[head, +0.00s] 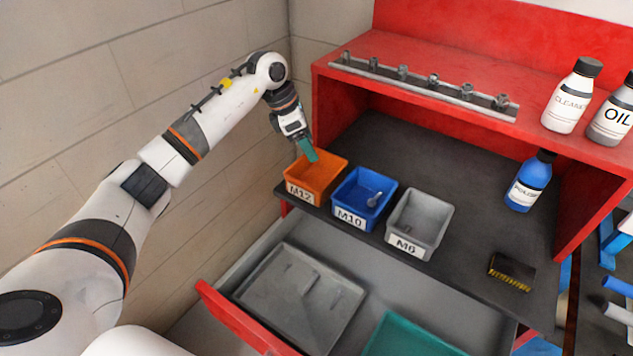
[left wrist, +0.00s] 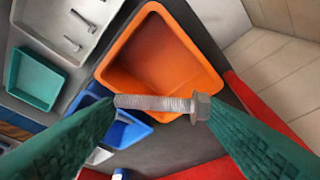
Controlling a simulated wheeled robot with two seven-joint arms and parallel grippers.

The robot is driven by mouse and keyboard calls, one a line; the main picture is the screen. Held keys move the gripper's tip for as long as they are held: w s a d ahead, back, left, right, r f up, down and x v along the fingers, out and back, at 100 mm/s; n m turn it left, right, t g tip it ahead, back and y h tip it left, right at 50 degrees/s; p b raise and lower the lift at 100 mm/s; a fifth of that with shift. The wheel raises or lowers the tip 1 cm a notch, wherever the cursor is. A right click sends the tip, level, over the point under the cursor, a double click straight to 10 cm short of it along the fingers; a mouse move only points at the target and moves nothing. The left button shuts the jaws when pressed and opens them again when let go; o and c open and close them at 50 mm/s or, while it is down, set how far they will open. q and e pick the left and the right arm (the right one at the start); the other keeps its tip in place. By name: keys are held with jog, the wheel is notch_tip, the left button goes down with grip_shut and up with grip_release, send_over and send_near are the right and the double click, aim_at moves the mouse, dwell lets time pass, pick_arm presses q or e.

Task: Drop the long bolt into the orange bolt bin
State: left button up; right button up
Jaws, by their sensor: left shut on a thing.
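The orange bolt bin (head: 325,186), labelled M12, stands at the left end of a row of bins on the dark bench; it also shows in the left wrist view (left wrist: 162,57). My left gripper (head: 308,152) is over the bin's back part, with its green fingers pointing down. In the left wrist view, the fingers are shut on the long bolt (left wrist: 150,102). The bolt lies crosswise between the fingertips, its head to the right and its thread to the left, in front of the bin's opening. The bolt cannot be made out in the head view. My right gripper is not in view.
A blue M10 bin (head: 352,207) with a small part inside and a grey M6 bin (head: 418,226) stand to the right. Below is an open red-fronted drawer (head: 240,325) with a grey tray (head: 290,302). A red shelf (head: 470,75) rises behind.

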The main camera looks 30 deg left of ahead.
pick_arm(q)
jog(key=o, duration=1.1)
jog(key=b+v, duration=0.2)
jog(key=v, duration=1)
jog(key=shift+b, duration=0.3)
